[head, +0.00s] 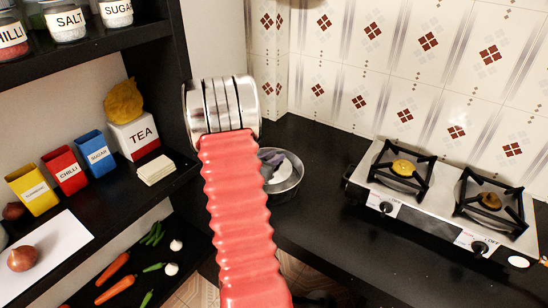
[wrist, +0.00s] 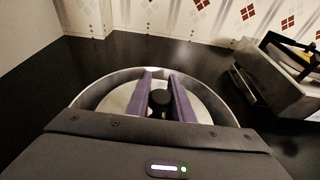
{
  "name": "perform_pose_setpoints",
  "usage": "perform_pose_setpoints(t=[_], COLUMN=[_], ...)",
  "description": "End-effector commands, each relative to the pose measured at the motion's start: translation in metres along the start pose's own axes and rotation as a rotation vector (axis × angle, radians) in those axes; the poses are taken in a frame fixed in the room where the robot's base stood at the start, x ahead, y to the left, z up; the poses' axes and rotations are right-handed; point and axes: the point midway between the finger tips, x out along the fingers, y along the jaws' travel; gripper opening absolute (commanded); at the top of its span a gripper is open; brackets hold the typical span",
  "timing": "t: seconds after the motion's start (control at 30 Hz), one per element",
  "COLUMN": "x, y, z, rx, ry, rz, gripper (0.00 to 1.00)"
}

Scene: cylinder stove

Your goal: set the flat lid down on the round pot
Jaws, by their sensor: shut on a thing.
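The round pot (head: 287,188) is a shiny metal vessel on the black counter, left of the stove, partly hidden behind my arm in the head view. Its rim also shows in the wrist view (wrist: 90,93). My gripper (wrist: 161,84) has two purple fingers, shut on the small black knob of the flat lid (wrist: 205,112). The grey lid lies within the rim's outline in the wrist view. I cannot tell whether it touches the pot.
A two-burner stove (head: 430,215) stands right of the pot, and its corner shows close by in the wrist view (wrist: 270,75). The tiled wall (head: 400,60) is behind. A black shelf (head: 120,190) with jars, boxes and vegetables is at left. Bare counter (head: 325,150) lies around the pot.

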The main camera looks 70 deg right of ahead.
Motion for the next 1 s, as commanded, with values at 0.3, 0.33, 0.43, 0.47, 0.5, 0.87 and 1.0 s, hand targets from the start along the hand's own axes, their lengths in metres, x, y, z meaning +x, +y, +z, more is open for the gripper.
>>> perform_pose_setpoints(t=[0.3,0.33,0.43,0.47,0.5,0.87,1.0], x=[0.0,0.0,0.0,0.0,0.0,-0.018,-0.039], y=[0.0,0.0,0.0,0.0,0.0,0.001,0.002], z=[0.0,0.0,0.0,0.0,0.0,0.0,0.0], rx=[0.0,0.0,0.0,0.0,0.0,0.001,0.0], ry=[0.0,0.0,0.0,0.0,0.0,0.0,-0.001], rz=[0.0,0.0,0.0,0.0,0.0,0.002,0.003], gripper=[0.39,0.41,0.42,0.42,0.42,0.42,0.42])
